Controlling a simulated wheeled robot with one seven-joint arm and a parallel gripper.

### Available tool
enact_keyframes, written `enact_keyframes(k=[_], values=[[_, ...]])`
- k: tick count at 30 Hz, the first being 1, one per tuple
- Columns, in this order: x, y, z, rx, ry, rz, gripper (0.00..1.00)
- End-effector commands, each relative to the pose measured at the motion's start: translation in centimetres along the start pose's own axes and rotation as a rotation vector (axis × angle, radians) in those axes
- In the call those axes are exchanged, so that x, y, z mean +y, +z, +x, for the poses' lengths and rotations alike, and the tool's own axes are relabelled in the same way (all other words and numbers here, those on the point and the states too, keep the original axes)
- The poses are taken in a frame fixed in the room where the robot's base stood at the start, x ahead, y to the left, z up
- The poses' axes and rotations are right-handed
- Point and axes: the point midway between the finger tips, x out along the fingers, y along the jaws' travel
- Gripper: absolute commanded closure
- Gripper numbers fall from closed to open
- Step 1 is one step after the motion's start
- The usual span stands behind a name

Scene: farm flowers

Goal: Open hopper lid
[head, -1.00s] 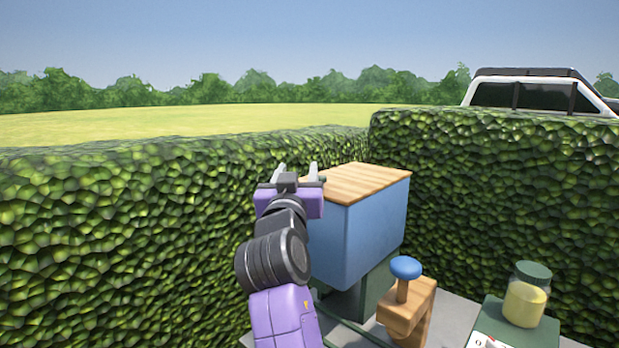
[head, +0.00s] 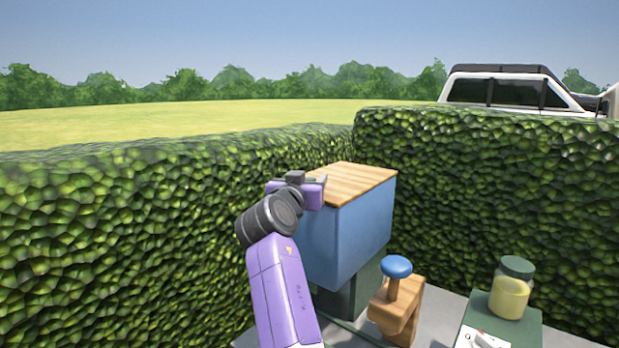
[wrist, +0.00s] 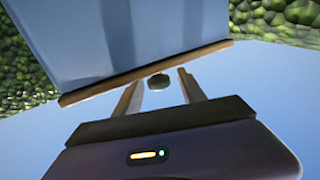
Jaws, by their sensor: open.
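The hopper is a blue box (head: 352,238) with a flat wooden lid (head: 352,180) lying shut on top. My gripper (wrist: 158,78) is open at the lid's near left side. In the head view my wrist hides most of its fingers. The wrist view is upside down and shows the blue hopper wall (wrist: 125,40) and the lid's wooden edge (wrist: 145,72). A small dark knob (wrist: 158,82) at that edge sits between the two spread fingers. I cannot tell whether the fingers touch it or the lid.
Hedges (head: 130,230) stand close to the left of and behind the hopper. A wooden block with a blue knob (head: 397,267) stands in front of it. A jar with a green lid (head: 511,290) sits on a green stand at right. A truck (head: 510,90) is beyond the hedge.

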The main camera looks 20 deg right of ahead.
Motion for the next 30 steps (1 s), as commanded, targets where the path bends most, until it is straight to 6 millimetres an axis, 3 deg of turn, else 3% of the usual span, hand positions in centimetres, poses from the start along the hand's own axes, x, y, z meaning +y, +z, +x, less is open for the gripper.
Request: enact_keyframes(k=[11,18,30], values=[[0.00,0.04,0.52,0.000,-0.001,-0.001,0.54],[0.00,0.03,0.50,0.000,-0.001,-0.001,1.00],[-0.01,0.03,0.49,0.000,-0.001,-0.001,1.00]])
